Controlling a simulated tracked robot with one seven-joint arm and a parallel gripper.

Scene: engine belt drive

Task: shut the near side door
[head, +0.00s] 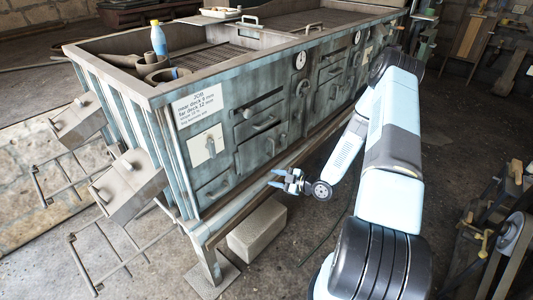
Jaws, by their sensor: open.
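A long, worn blue-grey machine (180,105) runs from the left front to the upper right. Its long side carries several panels and doors with handles. The nearest ones are a pale plate with a small handle (206,146) and a low panel (214,188) below it. A panel with a bar handle (263,126) is further along. I cannot tell for certain which is the near side door, or whether it stands ajar. My gripper (275,179) is open and empty, beside the long side at low height, pointing left toward the machine. It appears apart from the panels.
A rail (250,203) runs low along the machine's side, with a pale block (257,231) on the floor below. Two box chutes (129,184) jut from the left end. A bottle (158,40) stands on top. Tools and stands (510,240) crowd the right edge.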

